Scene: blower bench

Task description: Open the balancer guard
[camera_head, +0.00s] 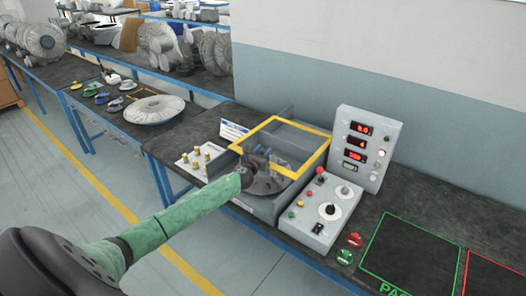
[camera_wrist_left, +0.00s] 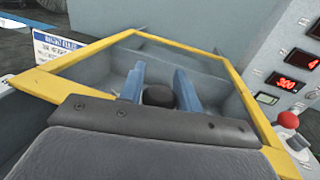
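The balancer guard (camera_head: 310,162) is a yellow frame with clear panels over the grey balancer housing (camera_head: 268,207). Its frame also shows in the left wrist view (camera_wrist_left: 90,50). I cannot tell whether it rests fully on the housing. A dark grey rotor disc (camera_head: 266,184) sits inside the housing. My left arm reaches in from the left, and its gripper (camera_head: 262,158) is at the guard's frame opening. In the left wrist view the two blue fingers (camera_wrist_left: 159,84) are apart, with a dark round part (camera_wrist_left: 158,96) seen between them. Contact cannot be told. My right gripper is not in view.
Right of the housing are a control box (camera_head: 324,212) with knobs and a display panel (camera_head: 365,145) with red digits. A white tray with brass weights (camera_head: 199,160) lies left. A green-outlined area (camera_head: 410,255) on the bench is clear.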

